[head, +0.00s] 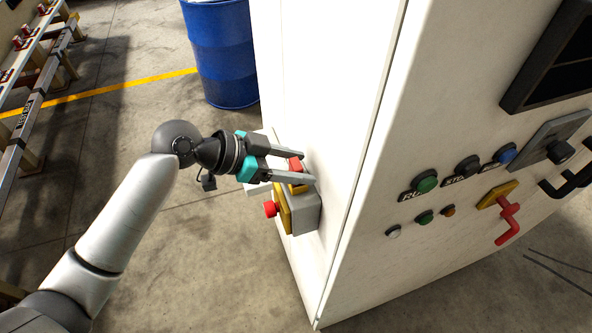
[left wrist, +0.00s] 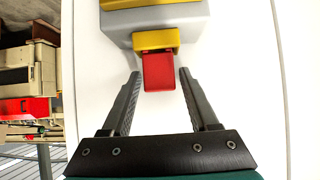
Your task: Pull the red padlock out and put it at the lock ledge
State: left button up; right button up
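The red padlock (head: 295,163) is at a yellow part of a grey box (head: 306,214) on the narrow side of the white cabinet. In the left wrist view the red padlock (left wrist: 158,72) hangs against the yellow part (left wrist: 155,40). My left gripper (head: 307,168) is open, with one finger on each side of the padlock. In the left wrist view the fingertips of my left gripper (left wrist: 160,73) show gaps to the padlock on both sides. A pale flat ledge (head: 258,188) shows beside the box; I cannot tell whether it is the lock ledge. My right gripper is not in view.
A red push button (head: 270,209) sticks out from the box's yellow plate, just below the gripper. The white cabinet (head: 378,190) carries buttons and a red handle (head: 508,222) on its right face. A blue drum (head: 222,55) stands behind.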

pick_arm(q)
grip_shut()
dwell(0.5)
